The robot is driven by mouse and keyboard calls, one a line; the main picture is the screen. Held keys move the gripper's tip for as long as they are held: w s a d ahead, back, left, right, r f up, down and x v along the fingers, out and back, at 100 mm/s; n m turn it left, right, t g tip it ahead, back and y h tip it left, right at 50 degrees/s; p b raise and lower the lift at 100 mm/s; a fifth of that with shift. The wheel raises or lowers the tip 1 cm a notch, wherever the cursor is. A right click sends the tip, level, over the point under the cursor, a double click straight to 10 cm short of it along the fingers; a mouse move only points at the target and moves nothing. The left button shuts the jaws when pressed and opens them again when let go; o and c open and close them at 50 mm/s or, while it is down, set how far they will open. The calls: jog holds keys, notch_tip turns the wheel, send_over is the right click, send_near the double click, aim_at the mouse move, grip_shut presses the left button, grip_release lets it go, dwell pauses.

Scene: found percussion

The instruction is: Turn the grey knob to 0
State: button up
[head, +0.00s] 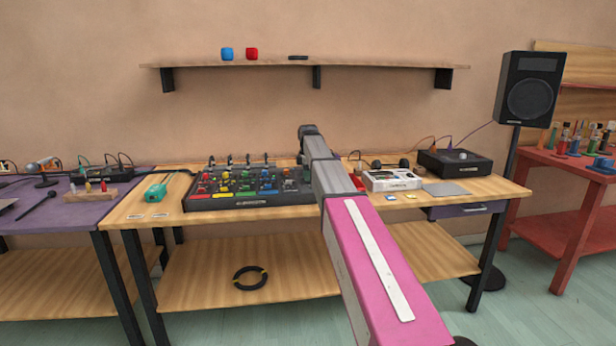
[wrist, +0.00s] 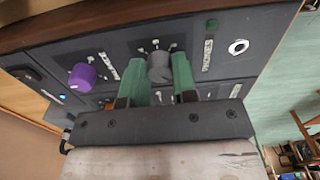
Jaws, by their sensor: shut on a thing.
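The grey knob (wrist: 159,66) sits on a dark panel (wrist: 120,47) in the wrist view. My gripper (wrist: 159,78) has its two green fingers on either side of the knob and is shut on it. Small white marks show on the panel just above the knob; I cannot read them or tell where the knob points. In the head view my arm hides the gripper and the knob.
In the wrist view a purple knob (wrist: 82,77) is left of the grey one, and a white ring (wrist: 238,47) is to the right. In the head view, a mixer-like board (head: 250,200), a white box (head: 391,180) and a black box (head: 455,163) stand on the wooden table.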

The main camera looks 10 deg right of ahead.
dwell(0.3)
jog(key=o, duration=0.9)
jog(key=shift+r, duration=0.1)
notch_tip(320, 180, up, 11)
jog(key=shift+f, duration=0.15)
